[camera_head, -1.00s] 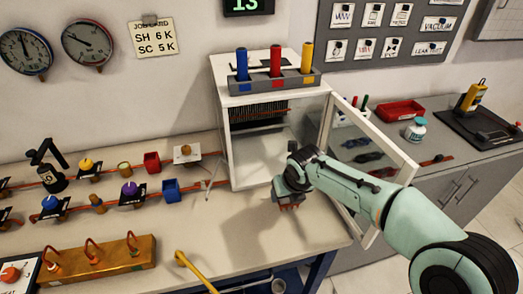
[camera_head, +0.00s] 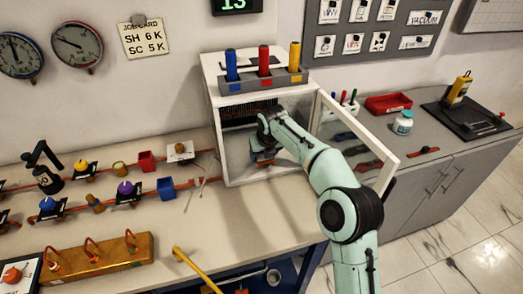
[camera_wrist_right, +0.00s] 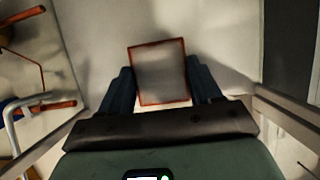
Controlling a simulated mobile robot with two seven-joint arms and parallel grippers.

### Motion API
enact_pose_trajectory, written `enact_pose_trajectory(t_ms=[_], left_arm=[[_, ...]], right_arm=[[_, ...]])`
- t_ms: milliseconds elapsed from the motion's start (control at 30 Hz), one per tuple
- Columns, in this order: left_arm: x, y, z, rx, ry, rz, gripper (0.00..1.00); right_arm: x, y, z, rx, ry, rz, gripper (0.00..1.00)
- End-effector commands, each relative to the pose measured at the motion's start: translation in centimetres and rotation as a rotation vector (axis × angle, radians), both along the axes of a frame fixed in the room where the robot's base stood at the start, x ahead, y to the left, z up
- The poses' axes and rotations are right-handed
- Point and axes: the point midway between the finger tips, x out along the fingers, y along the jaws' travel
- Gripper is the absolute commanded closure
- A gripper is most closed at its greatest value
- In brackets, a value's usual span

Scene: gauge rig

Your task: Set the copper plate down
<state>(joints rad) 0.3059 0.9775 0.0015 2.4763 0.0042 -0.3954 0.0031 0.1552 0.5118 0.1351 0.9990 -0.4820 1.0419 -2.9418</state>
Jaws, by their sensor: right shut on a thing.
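The copper plate (camera_wrist_right: 159,72) shows in the right wrist view as a grey-faced square with a copper-coloured rim. It sits between the two dark fingers of my right gripper (camera_wrist_right: 160,88), which is shut on it. In the head view my right gripper (camera_head: 263,156) is inside the open front of the white cabinet (camera_head: 215,135), low and near its floor. The plate is mostly hidden there by the gripper. I cannot tell whether the plate touches the cabinet floor. My left gripper is not in view.
The cabinet's glazed door (camera_head: 357,140) stands open to the right, close beside my right arm. A rack with blue, red and yellow cylinders (camera_head: 263,79) is on the cabinet top. Pipework with valves fills the bench's left; the bench before the cabinet (camera_head: 255,220) is clear.

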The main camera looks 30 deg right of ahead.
Motion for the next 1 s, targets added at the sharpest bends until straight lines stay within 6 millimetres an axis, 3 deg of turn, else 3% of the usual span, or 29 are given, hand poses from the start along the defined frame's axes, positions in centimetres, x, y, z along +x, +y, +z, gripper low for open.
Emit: enact_pose_trajectory(t_ms=[200,333,700,733,800,1000], left_arm=[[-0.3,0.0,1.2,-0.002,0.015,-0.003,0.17],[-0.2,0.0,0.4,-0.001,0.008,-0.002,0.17],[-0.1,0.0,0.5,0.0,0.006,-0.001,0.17],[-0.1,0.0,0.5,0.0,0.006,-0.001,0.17],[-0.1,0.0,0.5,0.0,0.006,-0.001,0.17],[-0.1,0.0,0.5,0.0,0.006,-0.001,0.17]], right_arm=[[2.4,-0.5,0.2,0.0,-0.004,-0.001,0.91],[2.2,-0.5,-1.4,0.0,-0.002,0.0,0.91],[2.1,-0.5,-1.6,0.0,-0.003,0.0,0.91],[2.1,-0.5,-1.7,0.001,0.0,0.0,0.3],[2.1,-0.5,-1.7,0.001,0.0,0.0,0.11],[2.1,-0.5,-1.7,0.001,0.0,0.0,0.11]])
